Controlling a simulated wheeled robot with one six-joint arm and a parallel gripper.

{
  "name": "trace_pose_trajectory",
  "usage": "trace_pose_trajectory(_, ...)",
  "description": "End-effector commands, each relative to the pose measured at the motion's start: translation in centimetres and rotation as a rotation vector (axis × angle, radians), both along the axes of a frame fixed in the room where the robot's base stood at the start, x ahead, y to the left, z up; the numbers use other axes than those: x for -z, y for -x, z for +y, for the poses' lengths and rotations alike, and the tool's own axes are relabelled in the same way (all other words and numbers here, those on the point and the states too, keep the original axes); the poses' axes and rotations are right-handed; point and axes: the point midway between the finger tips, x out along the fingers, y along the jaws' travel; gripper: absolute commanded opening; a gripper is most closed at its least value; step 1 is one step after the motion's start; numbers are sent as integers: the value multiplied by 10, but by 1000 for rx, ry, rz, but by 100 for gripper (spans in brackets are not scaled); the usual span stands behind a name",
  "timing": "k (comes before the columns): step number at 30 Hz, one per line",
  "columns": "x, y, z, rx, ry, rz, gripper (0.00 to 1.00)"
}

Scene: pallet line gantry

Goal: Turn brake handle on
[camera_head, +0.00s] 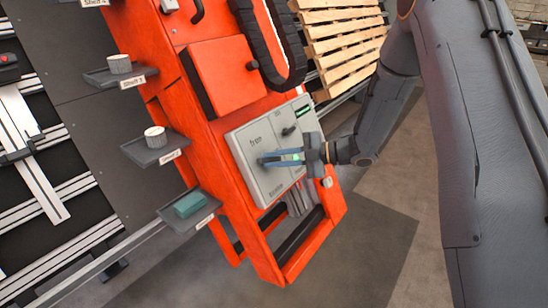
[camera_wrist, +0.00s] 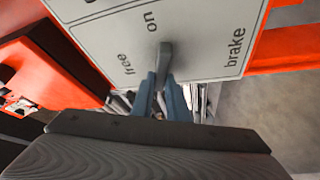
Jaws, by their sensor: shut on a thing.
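The brake handle (camera_wrist: 165,55) is a short dark grey lever on a light grey panel (camera_wrist: 95,30). The panel carries the words "free", "on" and "brake". My gripper (camera_wrist: 163,84) has its two blue fingers closed on the handle, one on each side. In the wrist view the handle's tip stands just below and right of "on", with "free" to its left. I cannot tell its exact angle. In the head view my gripper (camera_head: 266,160) reaches the panel (camera_head: 245,140) from the right, and its fingers hide the handle.
The panel sits on an orange frame (camera_head: 215,170). Another dark handle (camera_head: 289,131) is close above my gripper. Small shelves (camera_head: 158,151) with items stick out at the left. A black cable chain (camera_head: 262,45) and wooden pallets (camera_head: 345,40) are above. Open floor (camera_head: 370,250) is at lower right.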

Motion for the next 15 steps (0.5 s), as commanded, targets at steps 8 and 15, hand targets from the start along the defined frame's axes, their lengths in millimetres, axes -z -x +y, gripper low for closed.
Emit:
trace_pose_trajectory(8,0,1,0,-104,119,-153,0)
trace_pose_trajectory(15,1,1,0,-161,185,-237,0)
